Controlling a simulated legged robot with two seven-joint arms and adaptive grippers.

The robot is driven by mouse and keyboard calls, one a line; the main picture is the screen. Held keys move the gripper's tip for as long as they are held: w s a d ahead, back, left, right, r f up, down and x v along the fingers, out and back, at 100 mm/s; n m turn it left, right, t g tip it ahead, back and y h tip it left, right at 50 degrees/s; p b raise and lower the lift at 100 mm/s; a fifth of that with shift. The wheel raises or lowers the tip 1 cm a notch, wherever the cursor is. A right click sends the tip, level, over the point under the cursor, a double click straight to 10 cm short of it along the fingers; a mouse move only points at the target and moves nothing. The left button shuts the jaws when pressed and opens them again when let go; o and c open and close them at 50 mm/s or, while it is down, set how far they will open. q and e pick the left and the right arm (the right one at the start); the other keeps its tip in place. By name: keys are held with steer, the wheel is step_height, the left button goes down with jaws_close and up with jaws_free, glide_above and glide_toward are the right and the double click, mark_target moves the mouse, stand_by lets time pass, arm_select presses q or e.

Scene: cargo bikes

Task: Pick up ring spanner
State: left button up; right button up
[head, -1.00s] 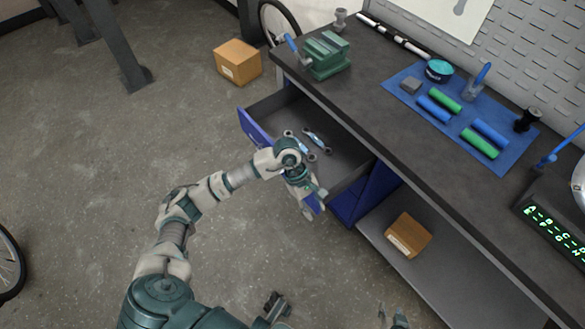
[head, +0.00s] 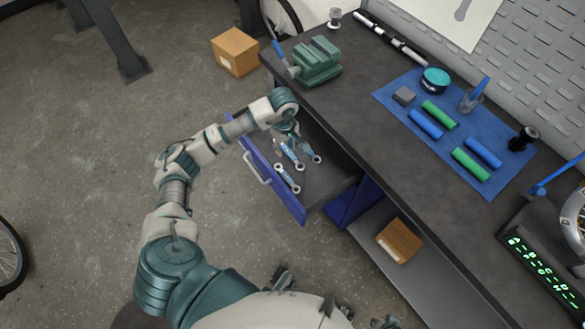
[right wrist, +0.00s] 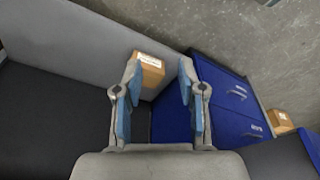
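Several ring spanners with blue shafts and pale ring ends lie in the open blue drawer (head: 280,190) in the head view. One spanner (head: 287,179) lies near the drawer front; another (head: 291,156) lies behind it, and a ring end of a further one shows to the right. My left gripper (head: 297,148) points down over the rear spanners, its fingers apart. It partly hides them, and I cannot tell whether it touches one. My right gripper (right wrist: 160,100) is open and empty in the right wrist view, away from the spanners.
The dark workbench (head: 400,150) overhangs the drawer. It bears a green vise (head: 316,62) and a blue mat (head: 400,78) with green and blue grips. A cardboard box (head: 399,241) sits on the lower shelf; another box (head: 236,52) stands on the floor.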

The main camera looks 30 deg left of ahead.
arm_select(q)
glide_above(284, 173)
step_height(284, 173, down, 6)
step_height(284, 173, down, 5)
steer(key=shift+w+a+f+b, duration=0.1)
steer(key=shift+b, duration=0.7)
steer(key=shift+d+f, duration=0.2)
steer(key=shift+f, duration=0.15)
steer(key=f, duration=0.2)
steer(key=f+b, duration=0.1)
steer(key=f, duration=0.1)
steer(key=shift+s+f, duration=0.2)
steer(key=shift+f, duration=0.15)
steer(key=shift+a+f, duration=0.15)
steer(key=shift+f, duration=0.1)
steer(key=shift+c, duration=1)
steer(key=c, duration=0.4)
steer(key=shift+r, duration=0.1)
jaws_close()
arm_select(e)
steer(key=w+a+r+t+y, duration=0.1)
steer(key=w+a+r+t, duration=0.1)
steer(key=w, duration=0.4)
steer(key=shift+w+a+r+t, duration=0.15)
steer(key=shift+a+r+t, duration=0.25)
steer(key=shift+t, duration=0.5)
